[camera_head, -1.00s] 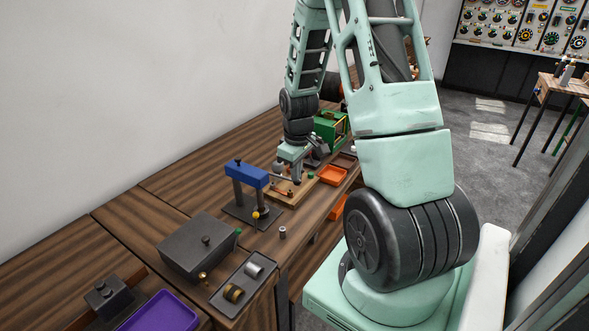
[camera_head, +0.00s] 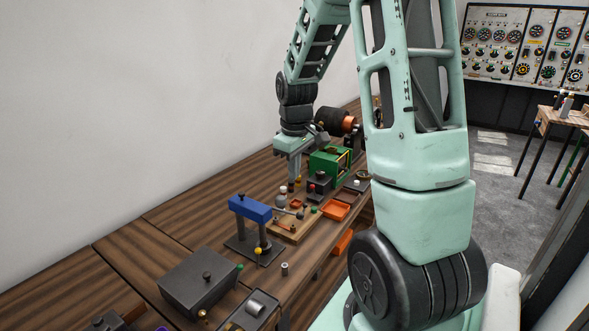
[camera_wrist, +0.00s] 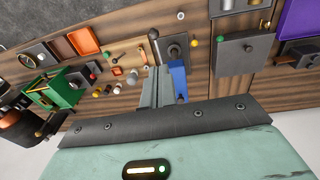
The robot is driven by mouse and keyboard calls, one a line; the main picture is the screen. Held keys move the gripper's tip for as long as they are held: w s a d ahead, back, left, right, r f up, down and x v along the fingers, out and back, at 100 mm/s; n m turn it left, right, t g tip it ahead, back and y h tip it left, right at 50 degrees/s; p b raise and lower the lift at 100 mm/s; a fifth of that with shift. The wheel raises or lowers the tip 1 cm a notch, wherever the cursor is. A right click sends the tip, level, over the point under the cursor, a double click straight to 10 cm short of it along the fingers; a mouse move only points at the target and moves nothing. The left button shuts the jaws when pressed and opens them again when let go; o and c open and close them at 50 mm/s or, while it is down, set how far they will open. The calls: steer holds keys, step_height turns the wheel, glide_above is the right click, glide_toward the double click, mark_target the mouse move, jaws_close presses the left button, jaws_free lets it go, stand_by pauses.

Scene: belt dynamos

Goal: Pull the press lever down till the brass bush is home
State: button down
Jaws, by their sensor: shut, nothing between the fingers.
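A press with a blue head (camera_head: 250,208) on posts stands on a dark base plate in the head view. A yellow knob (camera_head: 258,250) is low at its front; in the wrist view the blue head (camera_wrist: 179,82) lies right of my fingers. I cannot make out the lever's full shape or a brass bush in the press. My gripper (camera_head: 291,187) points down, shut and empty, beyond the press and near the back of a wooden board (camera_head: 284,234). In the wrist view the gripper's shut fingers (camera_wrist: 154,40) show beside the press's dark plate (camera_wrist: 172,48).
A green machine (camera_head: 328,162) and orange tray (camera_head: 335,210) stand farther along the bench. A dark lidded box (camera_head: 198,277) is nearer, with a small grey cylinder (camera_head: 284,268) to its right. The left rear bench is clear.

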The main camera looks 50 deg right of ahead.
steer(key=shift+s+r, duration=0.1)
steer(key=shift+r, duration=0.55)
